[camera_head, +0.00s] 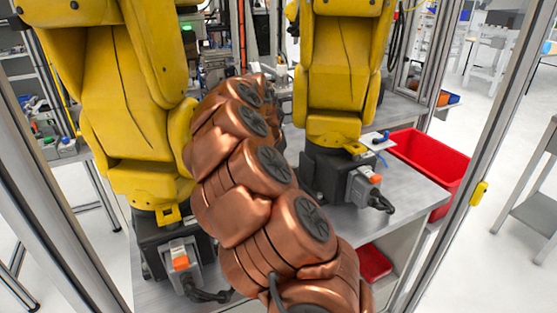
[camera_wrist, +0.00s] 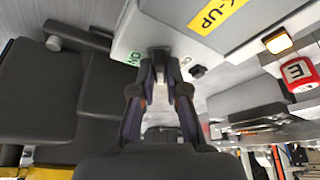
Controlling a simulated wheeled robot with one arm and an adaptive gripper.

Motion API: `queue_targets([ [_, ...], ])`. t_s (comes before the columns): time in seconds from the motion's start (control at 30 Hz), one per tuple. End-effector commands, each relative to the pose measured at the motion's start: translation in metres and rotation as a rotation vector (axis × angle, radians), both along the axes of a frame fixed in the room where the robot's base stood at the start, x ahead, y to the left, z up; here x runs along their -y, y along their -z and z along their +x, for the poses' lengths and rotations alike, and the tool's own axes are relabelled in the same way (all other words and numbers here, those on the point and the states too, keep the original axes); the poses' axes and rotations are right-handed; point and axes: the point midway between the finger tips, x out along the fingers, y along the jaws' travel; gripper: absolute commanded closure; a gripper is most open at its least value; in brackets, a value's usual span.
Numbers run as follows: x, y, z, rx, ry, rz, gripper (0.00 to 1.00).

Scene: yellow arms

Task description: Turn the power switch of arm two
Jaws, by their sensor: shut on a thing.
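In the wrist view my gripper (camera_wrist: 160,78) is shut on a dark switch handle (camera_wrist: 159,55) on a pale grey panel (camera_wrist: 130,32). A green "ON" label (camera_wrist: 133,57) shows just left of the handle and another small label lies to its right. The fingers hide much of the handle, so its exact angle is hard to tell. In the head view two yellow arms (camera_head: 130,100) and (camera_head: 340,70) stand on dark bases. My copper arm reaches between them toward the back, and it hides my gripper and the switch there.
A yellow label ending in "K-UP" (camera_wrist: 217,12), a lit orange button (camera_wrist: 278,43) and a red part (camera_wrist: 295,73) are close by in the wrist view. A red bin (camera_head: 430,160) stands right of the metal table (camera_head: 410,205). Frame posts flank the cell.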

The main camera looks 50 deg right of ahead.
Motion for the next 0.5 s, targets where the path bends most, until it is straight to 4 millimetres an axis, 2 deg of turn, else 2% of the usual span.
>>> queue_targets([
  [0.5,-0.0001,-0.0007,0.0004,-0.005,0.302,0.002,1.0],
])
